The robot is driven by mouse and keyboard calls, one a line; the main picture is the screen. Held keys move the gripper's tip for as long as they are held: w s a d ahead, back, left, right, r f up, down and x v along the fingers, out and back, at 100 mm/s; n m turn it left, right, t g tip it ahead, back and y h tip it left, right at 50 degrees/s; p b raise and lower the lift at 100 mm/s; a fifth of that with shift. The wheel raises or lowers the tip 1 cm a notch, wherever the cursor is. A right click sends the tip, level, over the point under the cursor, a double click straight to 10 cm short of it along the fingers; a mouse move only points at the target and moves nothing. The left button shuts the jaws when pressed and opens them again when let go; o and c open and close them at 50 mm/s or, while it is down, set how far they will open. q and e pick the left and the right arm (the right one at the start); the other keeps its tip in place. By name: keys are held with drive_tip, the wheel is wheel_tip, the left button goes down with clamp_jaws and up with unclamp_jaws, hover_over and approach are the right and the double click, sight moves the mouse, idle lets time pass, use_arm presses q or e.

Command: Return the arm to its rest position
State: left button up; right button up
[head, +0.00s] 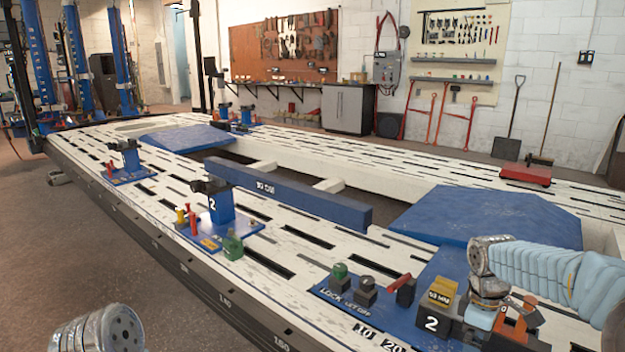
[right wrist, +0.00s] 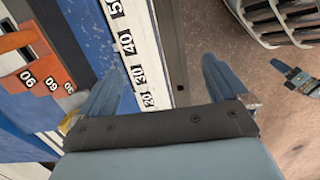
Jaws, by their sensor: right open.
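My right arm comes in from the right in the head view, in a pale blue sleeve with metal joints, and bends down over the front right of the bench. My right gripper (right wrist: 160,90) shows in the right wrist view with its two blue fingers wide apart and nothing between them. Its fingertips point toward a white scale strip (right wrist: 128,45) with black number tags along the bench edge. My left arm shows only as a metal joint at the bottom left of the head view; its gripper is out of view.
A blue panel (head: 340,297) with knobs lies left of my right arm. An orange piece with number tags (right wrist: 38,68) is left of the fingers. The frame bench (head: 300,262) carries a blue beam (head: 290,197) and clamp stand (head: 221,208). Open floor (head: 60,235) lies front left.

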drive_tip(key=s+a+f+m+y, duration=0.2)
drive_tip(key=a+f, duration=0.5)
drive_tip(key=f, duration=0.4)
drive_tip(key=s+a+f+m+y, duration=0.1)
drive_tip(key=s+a+f+m, duration=0.1)
drive_tip(key=a+f, duration=0.75)
drive_tip(key=s+a+f+m+y, duration=0.1)
drive_tip(key=s+a+f+m, duration=0.2)
drive_tip(key=s+f, duration=0.3)
drive_tip(key=s+a+f+m+t, duration=0.1)
drive_tip(key=s+a+f+m, duration=0.2)
drive_tip(key=s+f, duration=0.3)
drive_tip(key=shift+s+a+m+y, duration=0.35)
drive_tip(key=shift+s+m, duration=0.35)
drive_tip(key=shift+s, duration=0.45)
